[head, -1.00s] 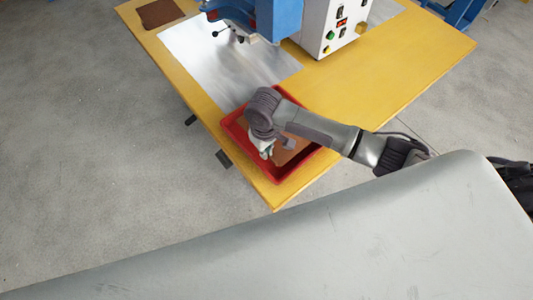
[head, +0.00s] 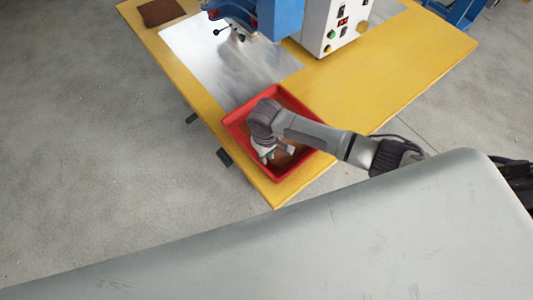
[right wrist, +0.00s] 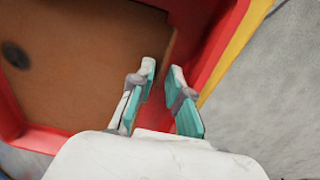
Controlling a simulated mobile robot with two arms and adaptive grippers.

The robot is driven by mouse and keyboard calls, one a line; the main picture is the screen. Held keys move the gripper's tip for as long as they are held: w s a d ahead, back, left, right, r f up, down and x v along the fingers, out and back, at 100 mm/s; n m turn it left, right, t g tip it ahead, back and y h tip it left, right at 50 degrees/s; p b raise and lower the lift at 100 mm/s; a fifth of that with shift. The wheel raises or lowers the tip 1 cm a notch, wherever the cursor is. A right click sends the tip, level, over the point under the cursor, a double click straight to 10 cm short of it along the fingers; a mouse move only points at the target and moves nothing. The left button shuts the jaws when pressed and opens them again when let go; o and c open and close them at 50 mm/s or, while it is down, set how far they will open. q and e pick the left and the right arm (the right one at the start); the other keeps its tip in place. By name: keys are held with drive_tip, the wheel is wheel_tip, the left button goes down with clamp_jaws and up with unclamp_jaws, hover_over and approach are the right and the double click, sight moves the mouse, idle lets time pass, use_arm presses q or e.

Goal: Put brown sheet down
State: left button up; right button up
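A brown sheet (right wrist: 80,65) lies in the red tray (head: 238,120) at the table's near corner. In the head view my right arm covers part of the sheet and tray. My right gripper (right wrist: 162,78) points down into the tray, over the sheet's edge beside the red wall. Its teal-padded fingers stand a little apart with a visible gap, and I see nothing clamped between them. It also shows in the head view (head: 277,155). My left gripper is out of view.
The yellow table (head: 400,60) carries a blue and white machine (head: 330,25) with buttons. A metal plate (head: 200,50) lies behind the tray. Another brown sheet (head: 160,12) lies at the far left corner. The table right of the tray is clear.

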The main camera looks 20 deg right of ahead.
wheel_tip(320, 180, up, 12)
drive_tip(key=shift+a+r, duration=0.15)
idle(0.5)
drive_tip(key=shift+s, duration=0.1)
idle(0.3)
